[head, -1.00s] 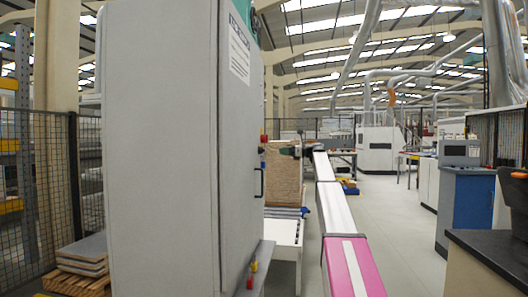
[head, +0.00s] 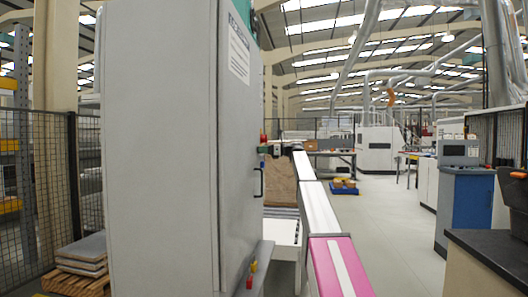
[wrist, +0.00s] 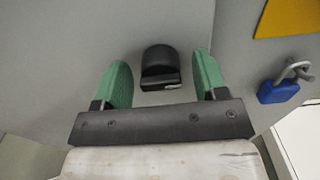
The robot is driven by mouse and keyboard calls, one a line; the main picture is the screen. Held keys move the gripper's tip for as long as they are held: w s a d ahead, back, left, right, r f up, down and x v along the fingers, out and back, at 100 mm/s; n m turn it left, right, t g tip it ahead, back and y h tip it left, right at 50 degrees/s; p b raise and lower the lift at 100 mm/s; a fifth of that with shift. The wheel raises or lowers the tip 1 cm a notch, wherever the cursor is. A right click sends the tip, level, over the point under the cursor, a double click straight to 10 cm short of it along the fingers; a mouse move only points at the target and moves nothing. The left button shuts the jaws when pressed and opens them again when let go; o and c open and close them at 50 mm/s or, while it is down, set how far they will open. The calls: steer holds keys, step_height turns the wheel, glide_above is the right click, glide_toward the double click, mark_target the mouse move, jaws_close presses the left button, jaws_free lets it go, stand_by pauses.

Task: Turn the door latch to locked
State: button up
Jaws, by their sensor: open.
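The black door latch (wrist: 160,62) sits on a grey panel in the middle of the wrist view. It has a rounded top and a flat lower edge with a small pale mark. I cannot tell its turn position. My gripper (wrist: 161,60) is open, with one green finger on each side of the latch. Gaps show between both fingers and the latch, and I cannot tell how deep the fingertips reach. In the head view the grey cabinet (head: 165,150) hides most of my gripper, and I do not see the latch there.
A blue padlock (wrist: 279,91) hangs right of the latch, below a yellow label (wrist: 290,18). A black handle (head: 258,182) is on the cabinet's side. A grey ledge (head: 262,262) with red and yellow parts is below. Open floor (head: 390,225) lies to the right.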

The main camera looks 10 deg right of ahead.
steer(key=c, duration=0.9)
steer(key=shift+n, duration=0.3)
steer(key=n, duration=0.3)
steer(key=shift+s+n, duration=0.1)
steer(key=shift+n, duration=0.2)
steer(key=n, duration=0.4)
steer(key=shift+n, duration=0.3)
steer(key=n, duration=0.4)
steer(key=shift+s+f+n, duration=0.1)
steer(key=shift+f+n, duration=0.05)
steer(key=shift+n, duration=0.15)
steer(key=shift+f+n, duration=0.1)
steer(key=shift+n, duration=2.1)
